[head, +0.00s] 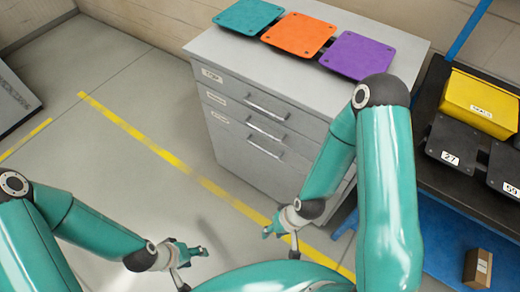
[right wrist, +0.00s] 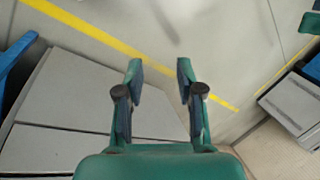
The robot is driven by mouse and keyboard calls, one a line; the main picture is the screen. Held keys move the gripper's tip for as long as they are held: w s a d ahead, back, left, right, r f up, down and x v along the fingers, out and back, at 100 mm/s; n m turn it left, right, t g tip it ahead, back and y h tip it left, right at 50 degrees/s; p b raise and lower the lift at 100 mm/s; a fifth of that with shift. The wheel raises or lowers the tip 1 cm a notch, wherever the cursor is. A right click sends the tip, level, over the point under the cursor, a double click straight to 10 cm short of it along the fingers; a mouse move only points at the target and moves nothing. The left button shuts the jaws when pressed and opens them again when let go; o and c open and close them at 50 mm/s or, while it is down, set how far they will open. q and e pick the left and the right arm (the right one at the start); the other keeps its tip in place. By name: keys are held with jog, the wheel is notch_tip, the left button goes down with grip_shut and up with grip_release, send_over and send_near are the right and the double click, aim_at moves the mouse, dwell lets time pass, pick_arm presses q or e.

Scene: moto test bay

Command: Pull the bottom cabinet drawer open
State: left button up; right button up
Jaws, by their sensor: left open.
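The grey cabinet (head: 318,88) stands at the back middle in the head view. Its front has stacked drawers with bar handles and small white labels. The bottom drawer (head: 236,152) looks shut, with its handle (head: 265,149) below the other two; my right arm covers the front's right part. My right gripper (head: 277,225) is low in front of the cabinet, apart from the handle. In the right wrist view its fingers (right wrist: 159,76) are spread with nothing between them. My left gripper (head: 190,251) is open and empty over the floor, farther from the cabinet.
Teal (head: 249,16), orange (head: 298,34) and purple (head: 357,55) plates lie on the cabinet top. A dark bench at right holds a yellow bin (head: 480,102) and black numbered plates. A cardboard box (head: 478,268) sits below. The floor left of the cabinet, crossed by a yellow line (head: 140,137), is clear.

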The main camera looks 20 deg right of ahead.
jog(key=w+d+f+n+t+h+b, duration=0.1)
jog(key=w+d+f+n+t+b, duration=0.2)
jog(key=w+f+b, duration=0.7)
jog(key=n+t+h+b, duration=0.5)
jog(key=n+t+b, duration=0.85)
jog(key=b, duration=1.45)
send_near(261, 149)
jog(key=shift+n+g, duration=0.25)
jog(key=shift+g, duration=0.1)
jog(key=w+b, duration=0.1)
jog(key=w, duration=0.2)
jog(key=w+d+f+b, duration=0.1)
jog(key=w, duration=0.2)
jog(key=w+b, duration=0.1)
jog(key=w, duration=0.3)
jog(key=shift+d+f+b, duration=0.15)
jog(key=shift+d+b, duration=0.05)
jog(key=shift+b, duration=0.1)
